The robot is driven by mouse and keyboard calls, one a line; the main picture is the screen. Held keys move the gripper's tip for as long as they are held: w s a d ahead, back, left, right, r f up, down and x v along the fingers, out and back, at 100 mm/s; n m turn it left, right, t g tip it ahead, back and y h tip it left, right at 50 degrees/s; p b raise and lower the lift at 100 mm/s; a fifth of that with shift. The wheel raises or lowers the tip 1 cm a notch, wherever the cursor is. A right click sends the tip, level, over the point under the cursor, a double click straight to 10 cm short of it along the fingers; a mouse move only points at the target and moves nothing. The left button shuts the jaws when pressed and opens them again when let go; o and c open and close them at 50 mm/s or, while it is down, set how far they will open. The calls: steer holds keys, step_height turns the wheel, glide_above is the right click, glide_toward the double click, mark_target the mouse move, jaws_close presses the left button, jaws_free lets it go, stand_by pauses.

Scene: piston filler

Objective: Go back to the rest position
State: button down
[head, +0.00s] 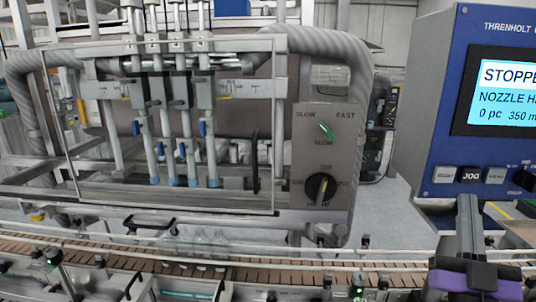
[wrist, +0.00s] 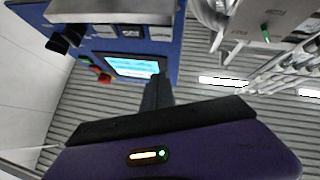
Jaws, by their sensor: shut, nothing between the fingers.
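My gripper (head: 467,200) is at the lower right of the head view, its dark fingers together and pointing up from a purple and black body. The fingertips are in front of the lower edge of the blue control panel (head: 429,120), just below the JOG button (head: 471,175). I cannot tell whether they touch it. In the wrist view the closed fingers (wrist: 157,84) point at the panel's lit screen (wrist: 134,66), with nothing held. The screen (head: 506,92) reads STOPPED, with 0 pc below.
The filler's nozzles (head: 187,150) stand behind a metal frame at left. A grey plate (head: 323,150) carries a SLOW/FAST green-pointer dial and a black knob (head: 320,188). Open floor (head: 385,215) shows between plate and panel.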

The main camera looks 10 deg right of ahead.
steer(key=s+a+f+n+g+y, duration=0.1)
steer(key=s+a+f+y, duration=0.5)
steer(key=f, duration=0.4)
steer(key=s+a+f+n+g+y, duration=0.1)
steer(key=s+a+f+y, duration=0.2)
steer(key=s+a+f, duration=0.5)
steer(key=s+a+f+n+g+y+b, duration=0.1)
steer(key=s+a+f+n+g+y, duration=0.2)
steer(key=s+a+f+g, duration=0.3)
steer(key=s+f+y, duration=0.1)
steer(key=s+f, duration=0.4)
steer(key=s, duration=0.4)
steer(key=shift+f+y, duration=0.2)
steer(key=shift+y, duration=0.2)
steer(key=shift+s, duration=0.1)
